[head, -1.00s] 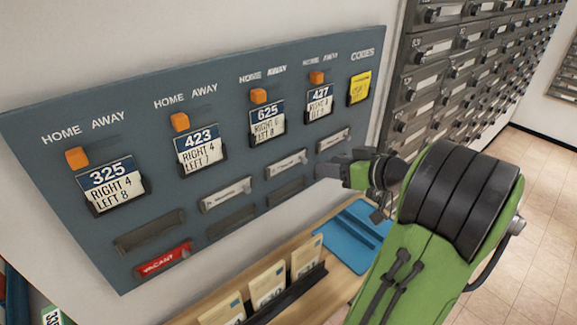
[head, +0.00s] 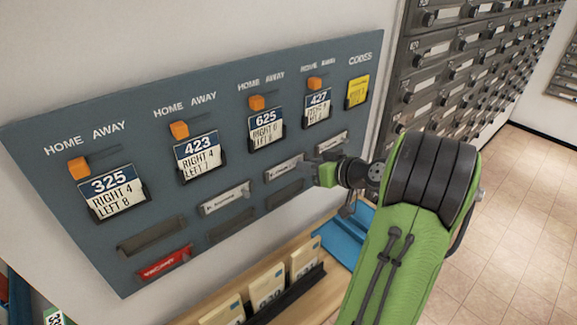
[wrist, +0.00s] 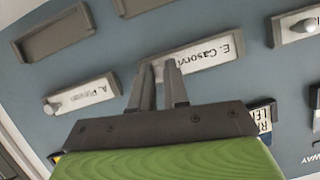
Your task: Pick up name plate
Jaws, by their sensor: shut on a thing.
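A white name plate (head: 284,168) sits in the dark-framed slot below the 625 card on the blue-grey wall board. It also shows in the wrist view (wrist: 210,56), with dark lettering, partly hidden by a finger. My gripper (wrist: 164,72) is shut on the left end of this plate, where the knob area is covered by the fingers. In the head view my gripper (head: 309,168) is at the plate's right end. The plate still appears level with its slot; I cannot tell if it is loose.
Similar plates sit at left (head: 225,198) and at right (head: 333,142). A red vacant plate (head: 165,264) is lower left. Number cards and orange sliders line the board above. Below is a wooden shelf (head: 335,290) with envelopes and a blue tray (head: 345,238).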

